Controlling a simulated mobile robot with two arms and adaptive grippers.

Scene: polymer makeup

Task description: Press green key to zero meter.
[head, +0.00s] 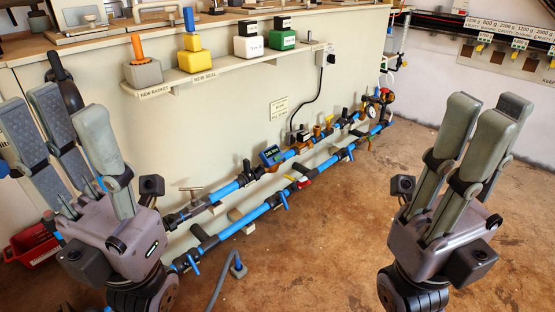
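A small meter with a dark display and a blue body (271,156) sits on the upper blue pipe (228,189) along the cabinet wall. Its keys are too small to make out, so I cannot pick out a green key. My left gripper (78,122) is raised at the left, its grey fingers apart and empty, well to the left of the meter. My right gripper (480,122) is raised at the right, far from the meter, with its fingers upright and nothing visible between them.
A shelf (225,72) above the pipes holds grey, yellow, white and green blocks. The lower pipe (250,215) with blue valve handles runs below the meter.

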